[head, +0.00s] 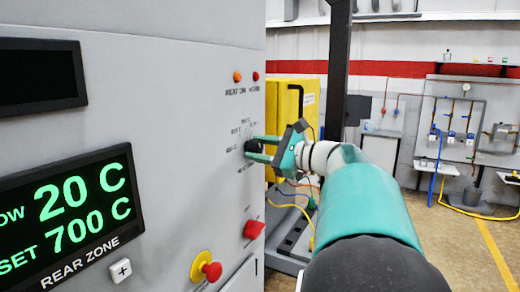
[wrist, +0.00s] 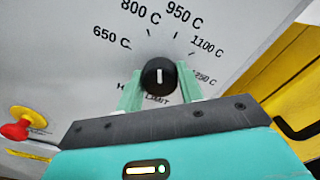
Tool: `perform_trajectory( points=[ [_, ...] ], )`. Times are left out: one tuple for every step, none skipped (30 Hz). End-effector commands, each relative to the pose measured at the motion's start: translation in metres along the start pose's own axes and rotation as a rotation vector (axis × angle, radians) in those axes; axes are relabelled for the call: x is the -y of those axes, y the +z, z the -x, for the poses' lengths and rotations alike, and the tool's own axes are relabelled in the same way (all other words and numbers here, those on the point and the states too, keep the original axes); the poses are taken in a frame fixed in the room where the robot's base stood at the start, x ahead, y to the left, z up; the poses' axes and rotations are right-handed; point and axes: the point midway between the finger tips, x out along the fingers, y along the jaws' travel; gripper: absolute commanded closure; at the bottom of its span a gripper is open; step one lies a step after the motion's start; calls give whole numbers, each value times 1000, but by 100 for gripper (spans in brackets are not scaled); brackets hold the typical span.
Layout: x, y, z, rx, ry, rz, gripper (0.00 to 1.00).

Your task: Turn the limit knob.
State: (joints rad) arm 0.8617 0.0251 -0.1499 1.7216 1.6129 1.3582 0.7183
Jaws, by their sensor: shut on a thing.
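The limit knob (wrist: 158,77) is round and black with a short white pointer line. In the wrist view the line points straight up, roughly between the 800 C and 950 C labels. Printed labels from 650 C to 1250 C ring it, and part of the lettering below is hidden by my gripper. My gripper (wrist: 160,92) has one pale green finger on each side of the knob and is shut on it. In the head view the knob (head: 251,147) is a dark shape on the grey panel, partly covered by my gripper (head: 261,149).
A red-and-yellow button (head: 207,270) and a red knob (head: 254,229) stick out below on the panel. Orange and red lamps (head: 238,76) sit above. A display (head: 70,215) reads 20 C and SET 700 C. A yellow cabinet (head: 292,115) stands behind my gripper.

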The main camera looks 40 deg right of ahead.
Motion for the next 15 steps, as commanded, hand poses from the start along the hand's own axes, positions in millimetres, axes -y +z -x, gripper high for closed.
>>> perform_trajectory(
  points=[
    [0, 0, 0, 0, 0, 31, 85],
    [0, 0, 0, 1, 0, 52, 85],
    [0, 0, 0, 1, 0, 77, 85],
    [0, 0, 0, 1, 0, 94, 85],
    [0, 0, 0, 1, 0, 111, 85],
    [0, 0, 0, 0, 0, 131, 85],
    [0, 0, 0, 0, 0, 145, 85],
    [0, 0, 1, 0, 0, 157, 85],
    [0, 0, 1, 0, 0, 172, 85],
    [0, 0, 1, 0, 0, 181, 85],
    [0, 0, 1, 0, 0, 190, 85],
    [0, 0, 1, 0, 0, 200, 85],
    [0, 0, 1, 0, 0, 205, 85],
    [0, 0, 1, 0, 0, 210, 85],
    [0, 0, 1, 0, 0, 215, 85]
  ],
)
